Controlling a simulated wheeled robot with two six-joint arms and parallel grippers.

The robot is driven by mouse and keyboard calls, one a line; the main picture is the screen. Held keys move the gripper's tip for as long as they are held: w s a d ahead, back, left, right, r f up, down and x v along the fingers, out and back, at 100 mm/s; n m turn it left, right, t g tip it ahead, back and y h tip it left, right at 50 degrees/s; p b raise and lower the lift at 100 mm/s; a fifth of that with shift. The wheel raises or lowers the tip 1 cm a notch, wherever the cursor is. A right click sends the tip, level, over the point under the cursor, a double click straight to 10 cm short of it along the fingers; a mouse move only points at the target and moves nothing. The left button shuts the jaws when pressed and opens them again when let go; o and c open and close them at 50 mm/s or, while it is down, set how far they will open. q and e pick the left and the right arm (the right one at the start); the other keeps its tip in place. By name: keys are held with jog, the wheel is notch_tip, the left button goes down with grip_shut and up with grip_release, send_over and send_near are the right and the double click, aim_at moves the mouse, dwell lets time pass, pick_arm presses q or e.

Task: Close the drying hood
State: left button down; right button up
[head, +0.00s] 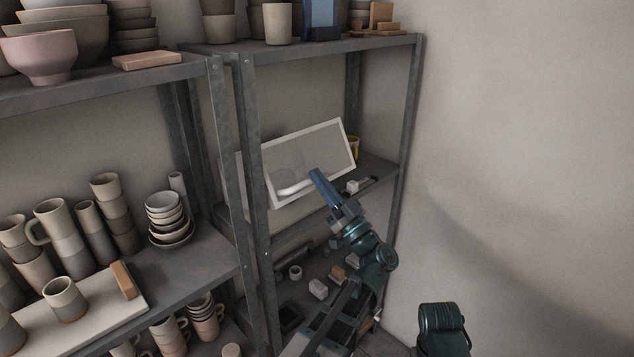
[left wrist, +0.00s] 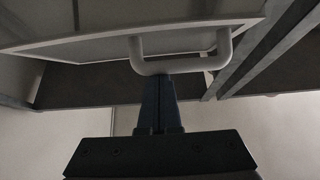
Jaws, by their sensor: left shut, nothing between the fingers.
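The drying hood (head: 325,148) is a white-framed panel with a translucent middle. It stands tilted at the middle shelf of the right-hand rack. Its white bar handle (head: 295,188) is on the lower edge. In the left wrist view the hood frame (left wrist: 80,39) crosses the top and the handle (left wrist: 180,66) hangs just ahead of my fingers. My left gripper (head: 316,175) is shut and empty, its blue fingertips close to the right end of the handle. In the left wrist view the fingertips (left wrist: 158,80) overlap the handle; I cannot tell whether they touch it. My right gripper is not in view.
A lower shelf with small blocks (head: 318,289) lies below my arm. Bare wall (head: 530,130) fills the right side.

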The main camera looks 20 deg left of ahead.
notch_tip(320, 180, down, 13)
jog(key=b, duration=1.1)
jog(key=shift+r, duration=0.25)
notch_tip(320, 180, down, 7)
jog(key=b, duration=0.6)
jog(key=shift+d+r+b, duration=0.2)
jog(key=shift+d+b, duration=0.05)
jog(key=shift+b, duration=0.15)
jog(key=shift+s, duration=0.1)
